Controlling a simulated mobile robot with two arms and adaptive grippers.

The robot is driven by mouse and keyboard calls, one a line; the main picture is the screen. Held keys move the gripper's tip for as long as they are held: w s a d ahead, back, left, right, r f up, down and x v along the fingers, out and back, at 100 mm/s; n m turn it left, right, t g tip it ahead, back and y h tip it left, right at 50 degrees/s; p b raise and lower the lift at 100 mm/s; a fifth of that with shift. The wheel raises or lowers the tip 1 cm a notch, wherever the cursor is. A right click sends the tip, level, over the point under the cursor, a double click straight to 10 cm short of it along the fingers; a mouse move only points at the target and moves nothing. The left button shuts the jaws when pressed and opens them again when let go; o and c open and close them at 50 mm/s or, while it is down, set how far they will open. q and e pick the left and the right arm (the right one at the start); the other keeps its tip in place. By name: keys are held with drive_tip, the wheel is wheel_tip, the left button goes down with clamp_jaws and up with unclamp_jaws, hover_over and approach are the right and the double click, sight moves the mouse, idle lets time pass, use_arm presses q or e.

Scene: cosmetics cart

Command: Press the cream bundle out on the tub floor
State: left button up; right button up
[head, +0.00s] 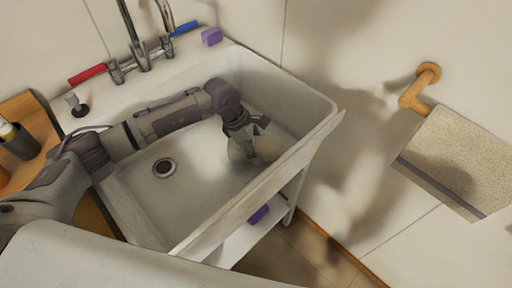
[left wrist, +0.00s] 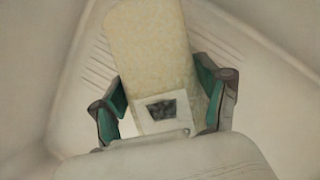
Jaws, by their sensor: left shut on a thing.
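The cream bundle (left wrist: 150,50) is a pale, speckled, long block with a rounded end in the left wrist view. My left gripper (left wrist: 165,95) is shut on it, with green-padded fingers on either side. In the head view my left gripper (head: 250,140) reaches down inside the white tub (head: 205,180), at its right end. The bundle is low near the tub floor and wall; whether it touches the floor I cannot tell. My right gripper is not in view.
A dark round drain (head: 164,168) lies in the tub floor to the left. A cloth (head: 455,160) hangs from a wooden holder on the right wall. The tub's middle floor is clear.

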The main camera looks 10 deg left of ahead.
use_arm(q)
wheel_tip(320, 180, up, 10)
drive_tip(key=p, duration=0.5)
wheel_tip(320, 180, up, 3)
drive_tip(key=shift+f+p, duration=0.15)
drive_tip(key=shift+p, duration=0.5)
